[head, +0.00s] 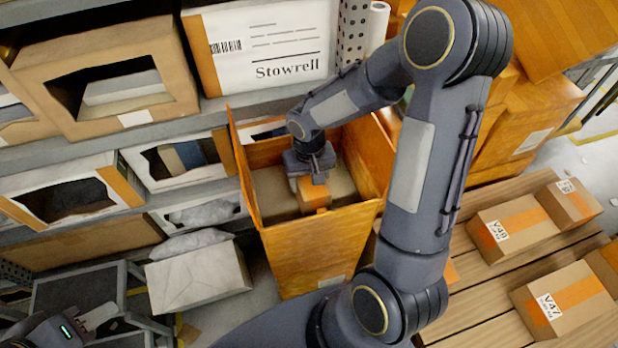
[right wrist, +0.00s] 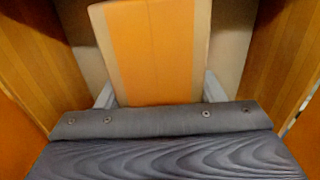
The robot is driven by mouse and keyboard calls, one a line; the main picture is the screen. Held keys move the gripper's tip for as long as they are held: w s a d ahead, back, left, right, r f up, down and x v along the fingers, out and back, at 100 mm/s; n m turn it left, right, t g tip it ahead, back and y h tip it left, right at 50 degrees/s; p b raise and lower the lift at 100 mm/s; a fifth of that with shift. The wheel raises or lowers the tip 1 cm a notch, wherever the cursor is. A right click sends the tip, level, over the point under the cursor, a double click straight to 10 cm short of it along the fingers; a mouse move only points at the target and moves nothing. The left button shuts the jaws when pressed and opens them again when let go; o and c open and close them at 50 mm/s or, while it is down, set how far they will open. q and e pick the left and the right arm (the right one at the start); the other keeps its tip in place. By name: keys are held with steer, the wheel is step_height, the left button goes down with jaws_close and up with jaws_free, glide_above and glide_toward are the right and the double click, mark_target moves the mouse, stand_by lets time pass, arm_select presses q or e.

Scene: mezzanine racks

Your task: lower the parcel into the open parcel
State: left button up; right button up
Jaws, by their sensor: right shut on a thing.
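The open parcel (head: 315,256) is a tall orange-brown box with its top flaps up, in the middle of the head view. My right gripper (head: 313,181) reaches down inside it, shut on the small parcel (head: 313,197), a brown box with an orange band. In the right wrist view, the small parcel (right wrist: 155,50) sits between the two fingers, with the open parcel's walls (right wrist: 285,60) on both sides. Whether the small parcel touches the bottom is hidden. My left gripper (head: 90,322) is at the lower left of the head view, away from both parcels, its fingers only partly seen.
Shelves with opened boxes (head: 110,80) and a Stowrell box (head: 265,45) stand at left and back. A pale wrapped box (head: 197,277) is left of the open parcel. A wooden pallet (head: 490,275) with labelled parcels (head: 513,228) lies at right.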

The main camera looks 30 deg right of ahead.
steer(key=o, duration=1.4)
steer(key=shift+c, duration=0.2)
steer(key=shift+r, duration=0.1)
step_height(320, 180, up, 8)
steer(key=shift+f+p, duration=0.15)
steer(key=shift+p, duration=0.5)
steer(key=s+a+r+t+y+p, duration=0.2)
steer(key=s+r+p, duration=0.2)
steer(key=s+r, duration=0.4)
steer(key=s+a+r+n+t+y+p, duration=0.1)
steer(key=s+a+r+t+p, duration=0.1)
steer(key=s+r, duration=0.6)
steer(key=shift+r+t+y+p, duration=0.4)
steer(key=shift+r+t+p, duration=0.4)
steer(key=shift+r+p, duration=0.6)
steer(key=shift+s+r, duration=0.1)
steer(key=shift+r, duration=0.05)
